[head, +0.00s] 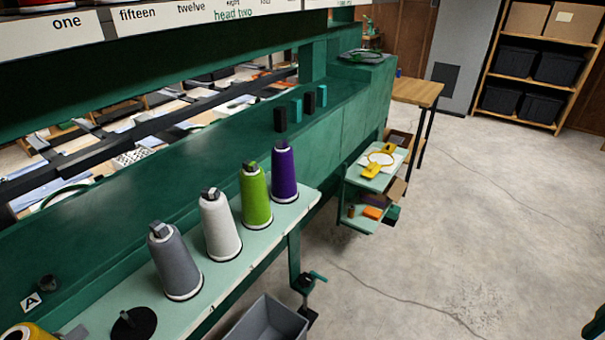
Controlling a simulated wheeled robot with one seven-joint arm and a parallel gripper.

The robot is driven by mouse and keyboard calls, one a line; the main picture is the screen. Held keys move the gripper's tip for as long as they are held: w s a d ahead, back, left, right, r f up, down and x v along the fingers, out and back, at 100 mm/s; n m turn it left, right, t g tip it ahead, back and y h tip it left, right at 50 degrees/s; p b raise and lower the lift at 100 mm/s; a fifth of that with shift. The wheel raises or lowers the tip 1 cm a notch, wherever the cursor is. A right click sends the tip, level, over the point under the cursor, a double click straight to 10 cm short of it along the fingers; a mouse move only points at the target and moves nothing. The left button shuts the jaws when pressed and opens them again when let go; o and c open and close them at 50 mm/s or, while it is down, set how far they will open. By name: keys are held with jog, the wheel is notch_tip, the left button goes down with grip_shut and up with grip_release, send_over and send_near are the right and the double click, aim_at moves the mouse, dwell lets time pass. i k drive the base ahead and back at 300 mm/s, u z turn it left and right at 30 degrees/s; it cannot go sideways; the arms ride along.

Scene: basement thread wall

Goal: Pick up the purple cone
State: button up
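The purple cone (284,174) of thread stands upright at the far end of a row on a pale green shelf (230,265), in the head view. A lime green cone (255,197) stands just to its left and nearer to me, with a small gap between them. Nothing covers the purple cone's front. My gripper is not in view.
A white cone (220,226) and a grey cone (175,264) continue the row, and a yellow cone (22,333) is cut off at bottom left. Concrete floor (450,210) is open at right.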

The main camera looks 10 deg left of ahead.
aim_at(284, 180)
jog(key=k, duration=0.6)
jog(key=u, duration=0.5)
jog(key=i, duration=1.4)
jog(key=z, duration=0.5)
